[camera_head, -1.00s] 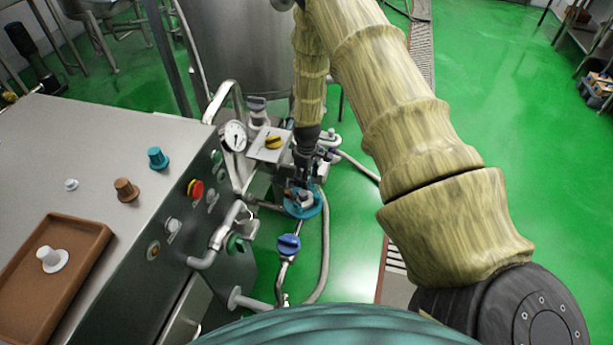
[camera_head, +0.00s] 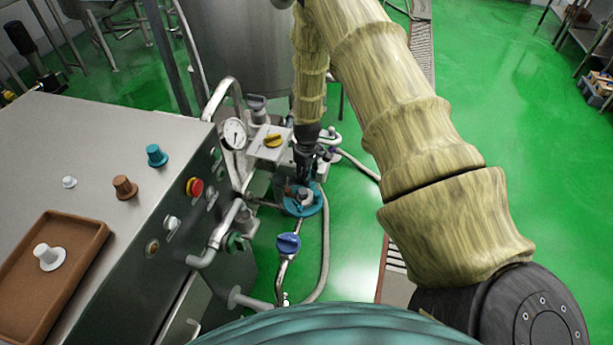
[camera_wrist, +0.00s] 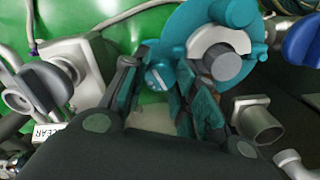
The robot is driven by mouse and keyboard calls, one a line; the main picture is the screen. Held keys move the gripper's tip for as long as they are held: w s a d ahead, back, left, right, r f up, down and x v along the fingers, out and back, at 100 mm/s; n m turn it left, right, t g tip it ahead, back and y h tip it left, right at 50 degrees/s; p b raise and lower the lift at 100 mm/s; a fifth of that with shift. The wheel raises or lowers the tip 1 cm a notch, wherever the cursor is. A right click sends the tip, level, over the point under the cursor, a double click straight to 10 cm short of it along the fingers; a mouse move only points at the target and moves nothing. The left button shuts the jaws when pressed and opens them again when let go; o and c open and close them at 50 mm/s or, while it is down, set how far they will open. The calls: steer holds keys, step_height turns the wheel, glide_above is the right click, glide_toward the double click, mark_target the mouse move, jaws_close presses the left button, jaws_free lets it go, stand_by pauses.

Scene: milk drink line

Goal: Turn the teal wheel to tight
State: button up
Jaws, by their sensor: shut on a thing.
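The teal wheel (camera_head: 312,209) sits low among the pipework beside the steel cabinet, below my arm. It also shows at the top of the wrist view (camera_wrist: 180,32), with a pale collar and grey hub at its middle. My gripper (camera_wrist: 160,68) is at the wheel's rim, with a teal knob (camera_wrist: 157,77) of the wheel between its two fingers. It is shut on that knob. In the head view my gripper (camera_head: 303,172) reaches down to the far side of the wheel, and its fingertips are hard to make out. I cannot read any tightness mark on the wheel.
A blue-handled valve (camera_head: 288,243) stands just in front of the wheel. A pressure gauge (camera_head: 235,133) and a plate with a yellow knob (camera_head: 273,140) are close on the left. A hose (camera_head: 325,250) curves past on the right, with open green floor beyond.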

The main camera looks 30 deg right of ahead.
steer(key=m+b, duration=0.2)
steer(key=m, duration=0.4)
steer(key=shift+w, duration=0.1)
steer(key=m+b, duration=0.1)
steer(key=m, duration=0.4)
steer(key=shift+m, duration=0.3)
steer(key=m, duration=0.5)
steer(key=shift+b, duration=0.35)
steer(key=m, duration=0.5)
steer(key=shift+m, duration=0.4)
steer(key=o, duration=1)
step_height(320, 180, up, 12)
